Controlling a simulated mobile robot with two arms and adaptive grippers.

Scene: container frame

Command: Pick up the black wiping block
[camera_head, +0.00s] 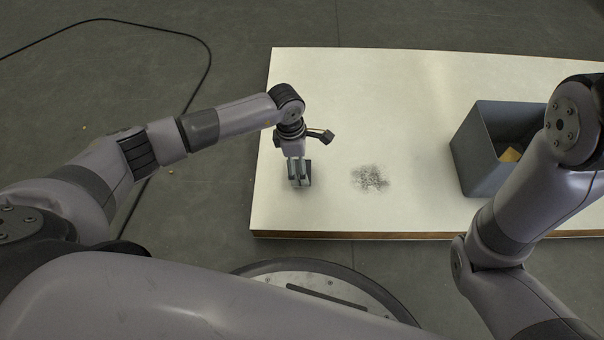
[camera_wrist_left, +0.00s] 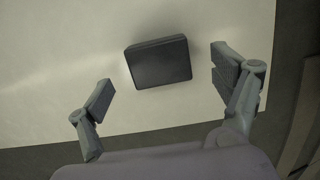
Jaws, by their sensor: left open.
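The black wiping block (camera_wrist_left: 159,63) lies on the pale tabletop in the left wrist view, between and just beyond the two open fingers of my left gripper (camera_wrist_left: 168,92). The fingers do not touch it. In the head view my left gripper (camera_head: 299,178) points down over the left part of the table, and the dark block (camera_head: 307,172) is mostly hidden behind its fingers. My right arm comes in at the right of the head view, but its gripper is out of the picture.
The pale table (camera_head: 400,90) has a dark smudge of specks (camera_head: 370,178) right of my left gripper. A grey open bin (camera_head: 478,160) with a yellowish item (camera_head: 511,154) inside stands at the right. A black cable (camera_head: 209,60) lies on the floor at left.

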